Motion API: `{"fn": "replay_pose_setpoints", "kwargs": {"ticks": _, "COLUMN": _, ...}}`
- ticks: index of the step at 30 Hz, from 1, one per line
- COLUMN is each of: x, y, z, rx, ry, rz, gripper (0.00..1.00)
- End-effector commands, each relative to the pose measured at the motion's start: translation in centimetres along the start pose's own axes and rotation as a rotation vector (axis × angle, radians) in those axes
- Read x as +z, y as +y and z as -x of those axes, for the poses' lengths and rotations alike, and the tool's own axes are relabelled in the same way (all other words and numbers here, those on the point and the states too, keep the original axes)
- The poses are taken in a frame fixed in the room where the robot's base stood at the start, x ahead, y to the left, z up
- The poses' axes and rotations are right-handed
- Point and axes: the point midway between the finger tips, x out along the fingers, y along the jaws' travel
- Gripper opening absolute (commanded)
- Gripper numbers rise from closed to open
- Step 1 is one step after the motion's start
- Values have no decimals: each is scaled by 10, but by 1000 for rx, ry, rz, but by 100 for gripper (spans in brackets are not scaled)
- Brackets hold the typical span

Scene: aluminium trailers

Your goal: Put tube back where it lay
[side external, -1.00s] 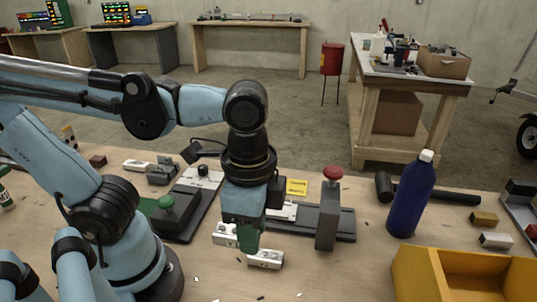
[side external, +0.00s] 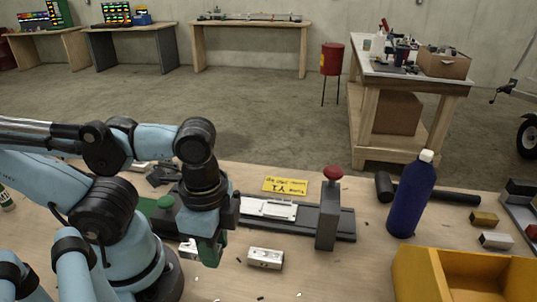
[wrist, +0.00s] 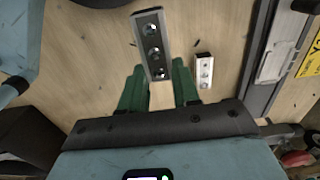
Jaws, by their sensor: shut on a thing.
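The tube is a short silver bar with dark round holes along its face. In the wrist view the tube (wrist: 153,46) sits between the green fingers of my gripper (wrist: 160,88), sticking out past their tips. In the side view my gripper (side external: 211,252) points down over the bench, left of the clamp fixture. It is shut on the tube, and only the tube's left end (side external: 187,249) shows beside the fingers. The tube looks larger than a second holed silver block (wrist: 204,70), which lies apart to the right. That block (side external: 265,258) rests on the wood.
A clamp fixture with a grey upright (side external: 328,222) and red knob (side external: 333,173) stands behind. A yellow label (side external: 285,186) lies behind its white plate (side external: 270,208). A blue bottle (side external: 411,198) and yellow bin (side external: 420,280) stand right.

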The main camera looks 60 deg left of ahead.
Motion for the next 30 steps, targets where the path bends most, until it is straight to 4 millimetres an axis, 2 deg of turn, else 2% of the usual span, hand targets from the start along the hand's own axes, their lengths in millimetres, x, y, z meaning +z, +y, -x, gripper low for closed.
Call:
{"fn": "replay_pose_setpoints", "kwargs": {"ticks": 12, "x": 9, "y": -52, "z": -31, "rx": 0, "ry": 0, "rz": 8, "gripper": 0}}
{"fn": "replay_pose_setpoints", "kwargs": {"ticks": 18, "x": 12, "y": -69, "z": -41, "rx": 0, "ry": 0, "rz": 3, "gripper": 0}}
{"fn": "replay_pose_setpoints", "kwargs": {"ticks": 21, "x": 13, "y": -74, "z": -45, "rx": 0, "ry": 0, "rz": 2, "gripper": 0}}
{"fn": "replay_pose_setpoints", "kwargs": {"ticks": 30, "x": 12, "y": -73, "z": -54, "rx": 0, "ry": 0, "rz": -2, "gripper": 0}}
